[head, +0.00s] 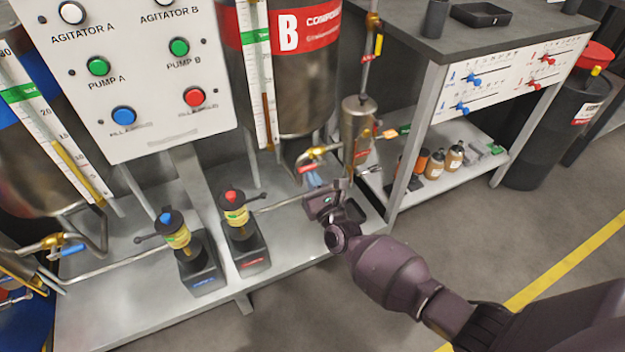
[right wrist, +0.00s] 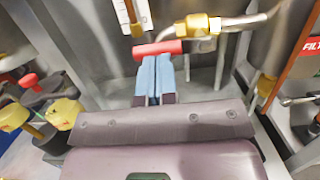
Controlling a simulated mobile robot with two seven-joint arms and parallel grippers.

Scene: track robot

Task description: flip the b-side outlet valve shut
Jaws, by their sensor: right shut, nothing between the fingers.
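The B-side outlet valve (head: 318,151) is a brass-yellow body on the pipe below the tank marked B. It also shows in the right wrist view (right wrist: 197,25), with a red lever handle (right wrist: 157,47) lying roughly along the pipe. My right gripper (head: 311,179) is at the valve, its light blue fingers shut together and empty. In the right wrist view its fingertips (right wrist: 154,58) are right at the near side of the red handle; I cannot tell whether they touch it. In the head view the fingers partly hide the handle. My left gripper is not in view.
A pump with a red knob (head: 234,205) and one with a blue knob (head: 175,228) stand on the bench. A steel filter canister (head: 358,130) is close to the right of the valve. A control panel (head: 140,75) rises at left.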

